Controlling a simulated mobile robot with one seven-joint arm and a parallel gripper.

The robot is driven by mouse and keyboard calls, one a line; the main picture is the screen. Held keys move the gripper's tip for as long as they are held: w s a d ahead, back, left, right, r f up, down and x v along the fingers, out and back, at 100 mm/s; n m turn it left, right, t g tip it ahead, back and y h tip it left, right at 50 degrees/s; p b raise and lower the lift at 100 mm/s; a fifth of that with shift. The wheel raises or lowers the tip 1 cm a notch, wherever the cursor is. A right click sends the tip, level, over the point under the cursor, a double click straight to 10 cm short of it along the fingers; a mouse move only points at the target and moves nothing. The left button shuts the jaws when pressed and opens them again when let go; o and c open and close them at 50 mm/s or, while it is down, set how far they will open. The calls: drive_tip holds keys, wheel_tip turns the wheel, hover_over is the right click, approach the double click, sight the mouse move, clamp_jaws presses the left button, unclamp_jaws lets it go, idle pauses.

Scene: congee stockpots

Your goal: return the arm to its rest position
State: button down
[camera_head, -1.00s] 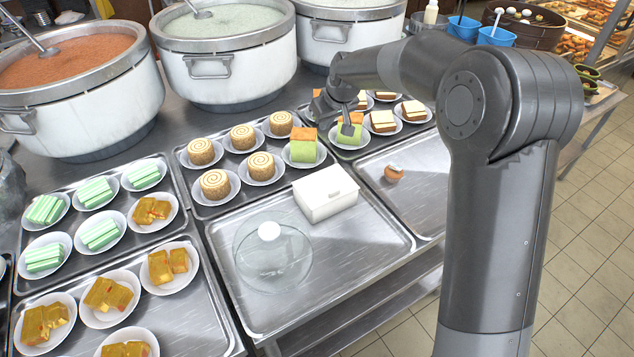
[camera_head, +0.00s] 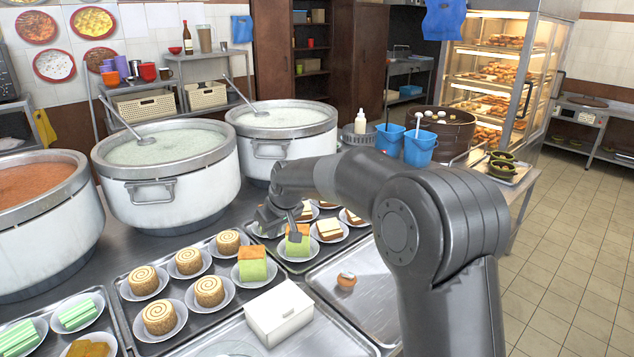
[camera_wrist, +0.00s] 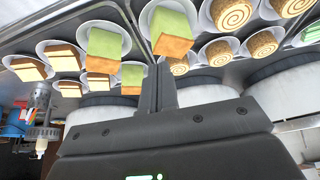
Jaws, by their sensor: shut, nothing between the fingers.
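My gripper (camera_head: 296,222) is at the end of my arm, over the tray of cakes in the head view. Its fingers are shut and empty, close to a green and orange cake (camera_head: 297,241) on a white plate. In the wrist view my shut fingers (camera_wrist: 167,88) point toward green and orange cakes (camera_wrist: 108,43) on plates, and the picture is upside down. I cannot tell whether the fingertips touch a cake. My arm reaches in from the lower right of the head view, bent at the elbow.
Large stockpots (camera_head: 167,176) stand behind the trays. A white box (camera_head: 279,313) and a small brown item (camera_head: 346,281) are on the front trays. Swirl rolls (camera_head: 159,317) sit at left. Blue buckets (camera_head: 419,148) and a glass display case (camera_head: 507,75) are at back right. Floor at right is clear.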

drive_tip(key=s+d+r+m+t+h, duration=0.1)
drive_tip(key=s+d+r+m, duration=0.1)
drive_tip(key=s+d+r, duration=0.5)
drive_tip(key=s+d+r+m+h, duration=0.15)
drive_tip(key=s+d+r, duration=0.25)
drive_tip(key=s+d, duration=0.65)
drive_tip(key=s+d+f+m, duration=0.2)
drive_tip(key=s+d, duration=0.5)
drive_tip(key=s, duration=0.2)
drive_tip(key=s+d+f+m+h, duration=0.1)
drive_tip(key=s+d+f+m, duration=0.1)
drive_tip(key=s+d, duration=0.4)
drive_tip(key=s+m, duration=0.1)
drive_tip(key=s, duration=0.3)
drive_tip(key=shift+d+t, duration=0.4)
